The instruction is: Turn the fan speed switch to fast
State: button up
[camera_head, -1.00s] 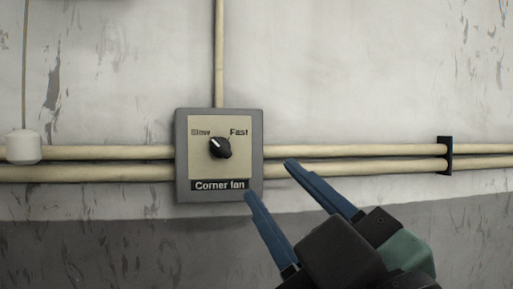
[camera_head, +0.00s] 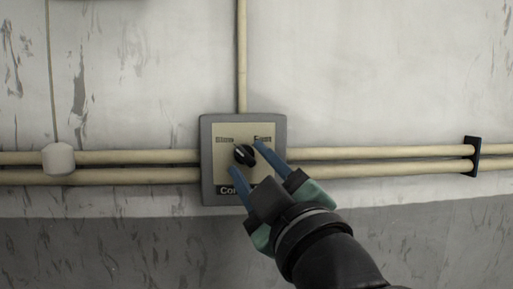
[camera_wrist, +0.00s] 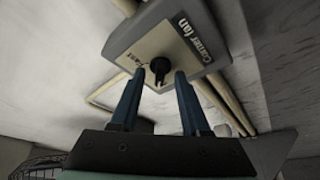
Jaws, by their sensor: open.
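The fan speed switch is a black round knob (camera_head: 243,154) on a beige-faced grey box (camera_head: 207,160) on the wall. The labels above it read Slow at left and Fast at right. The knob's pale pointer mark appears to face up and left, toward Slow. My gripper (camera_head: 247,158) is open, with one blue finger at the knob's upper right and the other at its lower left. In the wrist view the knob (camera_wrist: 160,68) shows between the fingertips. I cannot tell whether they touch it. My gripper partly covers the "Corner fan" label.
Two horizontal pipes (camera_head: 380,153) run along the wall behind the box, and a vertical pipe (camera_head: 242,60) rises above it. A black bracket (camera_head: 472,156) holds the pipes at right. The wall above is clear.

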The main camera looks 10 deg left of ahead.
jog(key=shift+w+a+r, duration=0.1)
jog(key=shift+w+a, duration=0.05)
jog(key=shift+w, duration=0.05)
grip_shut()
